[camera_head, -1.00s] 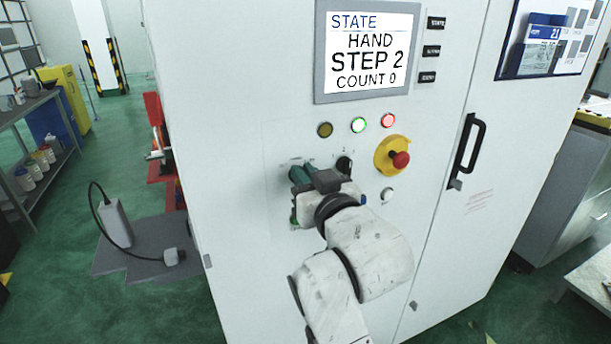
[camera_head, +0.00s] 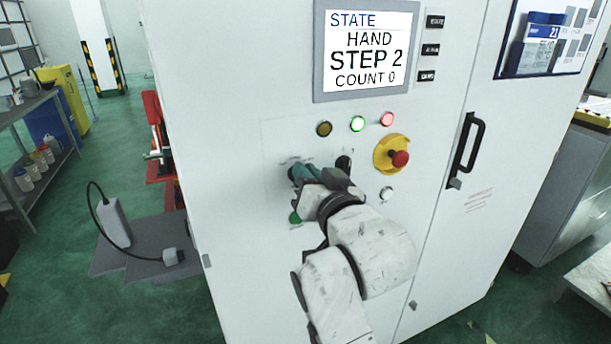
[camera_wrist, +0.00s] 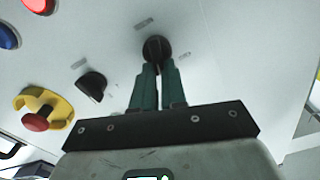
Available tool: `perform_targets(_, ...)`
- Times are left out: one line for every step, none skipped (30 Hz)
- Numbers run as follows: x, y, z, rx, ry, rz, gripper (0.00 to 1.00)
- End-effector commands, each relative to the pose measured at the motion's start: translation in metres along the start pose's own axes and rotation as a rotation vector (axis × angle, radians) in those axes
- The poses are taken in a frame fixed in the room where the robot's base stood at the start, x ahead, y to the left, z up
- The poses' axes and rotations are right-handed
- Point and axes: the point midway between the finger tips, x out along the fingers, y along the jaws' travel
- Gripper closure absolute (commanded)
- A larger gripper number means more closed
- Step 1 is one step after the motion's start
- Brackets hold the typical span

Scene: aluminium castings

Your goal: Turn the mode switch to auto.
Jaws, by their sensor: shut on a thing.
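The white control cabinet's screen (camera_head: 367,50) reads STATE HAND, STEP 2, COUNT 0. My gripper (camera_head: 299,172) is at the left of the panel's switch row. In the wrist view its green fingers (camera_wrist: 156,66) are shut on a round black rotary switch (camera_wrist: 156,47), apparently the mode switch. The fingers hide part of its face, and its label is too small to read, so its position cannot be told. A second black selector (camera_wrist: 90,85) sits beside it, free of the gripper; it also shows in the head view (camera_head: 344,163).
A red emergency stop on a yellow base (camera_head: 398,158) is right of the selectors. Amber (camera_head: 324,129), green (camera_head: 358,124) and red (camera_head: 387,119) lamps are above. A green button (camera_head: 295,217) lies below my gripper. A black door handle (camera_head: 467,148) stands out at right.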

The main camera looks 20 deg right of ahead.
Motion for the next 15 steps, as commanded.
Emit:
perform_targets(0.0000,0.0008,0.0009,0.042,-0.001,0.000,1.00)
perform_targets(0.0000,0.0014,0.0009,0.068,-0.001,0.000,1.00)
perform_targets(0.0000,0.0020,0.0010,0.103,-0.001,0.000,1.00)
perform_targets(0.0000,0.0024,0.0011,0.129,-0.001,0.000,1.00)
perform_targets(0.0000,0.0028,0.0011,0.155,-0.001,0.000,1.00)
perform_targets(0.0000,0.0034,0.0012,0.188,-0.001,0.000,1.00)
perform_targets(0.0000,0.0038,0.0012,0.212,-0.001,-0.001,1.00)
perform_targets(0.0000,0.0041,0.0013,0.236,0.000,-0.001,1.00)
perform_targets(0.0000,0.0044,0.0014,0.266,0.000,-0.001,1.00)
perform_targets(0.0000,0.0046,0.0015,0.287,0.000,-0.001,1.00)
perform_targets(0.0000,0.0051,0.0016,0.308,0.000,-0.001,1.00)
perform_targets(0.0000,0.0057,0.0016,0.334,0.000,-0.001,1.00)
perform_targets(0.0000,0.0062,0.0016,0.352,0.000,0.000,1.00)
perform_targets(0.0000,0.0067,0.0016,0.370,0.001,0.000,1.00)
perform_targets(-0.0001,0.0071,0.0017,0.390,0.001,0.000,1.00)
